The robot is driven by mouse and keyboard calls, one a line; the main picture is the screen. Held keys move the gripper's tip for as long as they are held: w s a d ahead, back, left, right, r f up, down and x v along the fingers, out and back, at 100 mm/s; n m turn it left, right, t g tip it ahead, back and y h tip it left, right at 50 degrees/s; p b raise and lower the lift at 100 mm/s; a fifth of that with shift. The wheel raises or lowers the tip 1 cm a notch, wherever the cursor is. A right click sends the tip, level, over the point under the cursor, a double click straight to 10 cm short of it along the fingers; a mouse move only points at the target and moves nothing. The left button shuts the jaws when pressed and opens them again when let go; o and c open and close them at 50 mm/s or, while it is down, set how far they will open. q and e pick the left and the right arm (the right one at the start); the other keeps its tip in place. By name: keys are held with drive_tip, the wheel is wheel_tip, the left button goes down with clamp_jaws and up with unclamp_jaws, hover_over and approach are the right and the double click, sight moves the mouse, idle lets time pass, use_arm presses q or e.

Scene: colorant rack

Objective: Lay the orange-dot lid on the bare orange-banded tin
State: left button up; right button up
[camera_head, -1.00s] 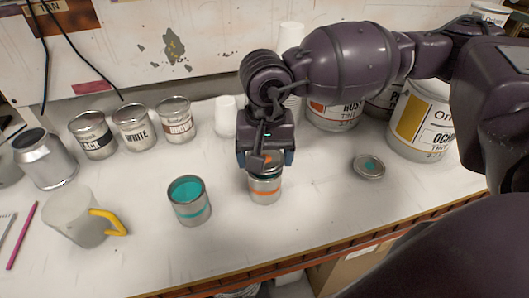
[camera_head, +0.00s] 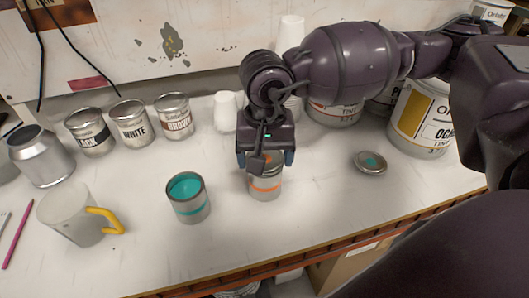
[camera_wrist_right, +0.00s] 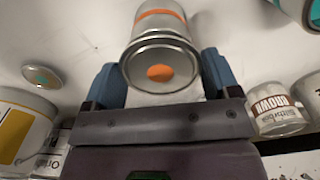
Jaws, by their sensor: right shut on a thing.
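The orange-banded tin (camera_head: 264,186) stands upright on the bench under my right gripper (camera_head: 265,158). In the right wrist view the orange-dot lid (camera_wrist_right: 160,48) is between the two blue fingers of my right gripper (camera_wrist_right: 160,76), which is shut on it. The lid lines up with the mouth of the orange-banded tin (camera_wrist_right: 160,16) and appears at its rim. I cannot tell whether it is fully seated. In the head view the gripper hides the lid and the tin's top. My left gripper is not in view.
An open teal-banded tin (camera_head: 188,198) stands left of the orange one. A teal-dot lid (camera_head: 370,162) lies to the right. A mug (camera_head: 68,216) is at the left front; labelled tins (camera_head: 130,122) and large cans (camera_head: 420,115) stand behind. The front bench is clear.

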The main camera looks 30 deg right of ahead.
drive_tip(key=shift+f, duration=0.1)
drive_tip(key=o, duration=0.8)
drive_tip(key=shift+c, duration=0.2)
